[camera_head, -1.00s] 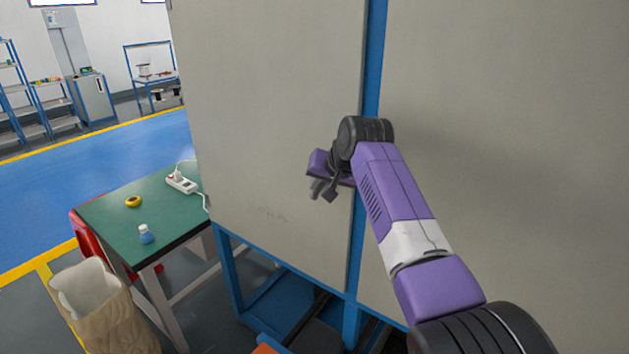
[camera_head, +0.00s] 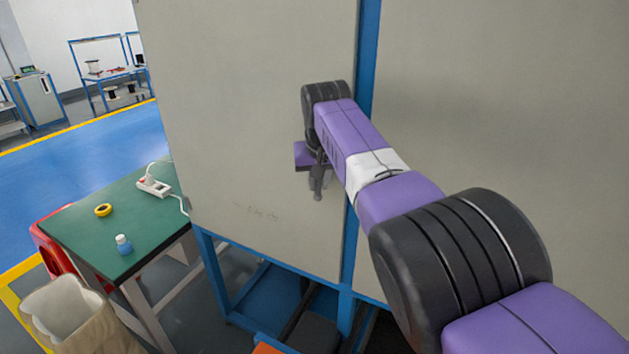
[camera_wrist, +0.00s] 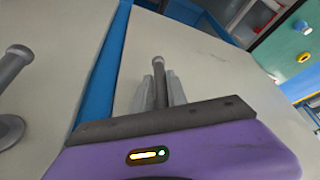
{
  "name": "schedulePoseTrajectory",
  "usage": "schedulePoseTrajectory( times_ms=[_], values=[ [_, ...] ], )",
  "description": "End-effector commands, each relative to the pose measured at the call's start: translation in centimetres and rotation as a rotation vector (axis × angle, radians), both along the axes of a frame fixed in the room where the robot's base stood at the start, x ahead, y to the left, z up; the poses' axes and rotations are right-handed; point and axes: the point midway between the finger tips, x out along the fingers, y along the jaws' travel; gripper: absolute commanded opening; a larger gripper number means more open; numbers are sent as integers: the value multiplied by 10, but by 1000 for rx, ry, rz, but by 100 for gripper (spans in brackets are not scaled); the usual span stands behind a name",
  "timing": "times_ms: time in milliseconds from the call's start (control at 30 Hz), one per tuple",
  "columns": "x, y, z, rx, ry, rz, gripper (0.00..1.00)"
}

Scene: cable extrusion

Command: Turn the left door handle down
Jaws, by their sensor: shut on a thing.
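The left door (camera_head: 250,120) is a large grey panel, closed against a blue post. Its grey bar handle (camera_wrist: 158,64) shows in the wrist view between the two fingers of my gripper (camera_wrist: 160,90). The fingers are shut on it, and its rounded end sticks out past them. The bar runs roughly along the post, toward the door's lower edge. In the head view my gripper (camera_head: 317,182) is at the left door near the post, pointing down; my wrist hides most of the handle there.
The right door (camera_head: 500,90) has its own handle (camera_wrist: 14,62). A green-topped table (camera_head: 85,225) with a power strip (camera_head: 153,186), yellow tape roll (camera_head: 103,210) and small blue bottle (camera_head: 123,245) stands left of the cabinet. A bag-lined bin (camera_head: 75,325) is in front of it.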

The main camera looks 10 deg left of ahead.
Motion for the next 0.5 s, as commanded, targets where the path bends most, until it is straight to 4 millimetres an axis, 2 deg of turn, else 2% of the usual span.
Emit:
schedulePoseTrajectory(
  times_ms=[300, 333, 400, 500],
  values=[
    [1, 1, 2, -1, -10, 5, 0],
    [1, 1, 2, -1, -9, 5, 24],
    [1, 1, 2, -2, -8, 5, 38],
    [1, 1, 1, -2, -6, 4, 40]
  ],
)
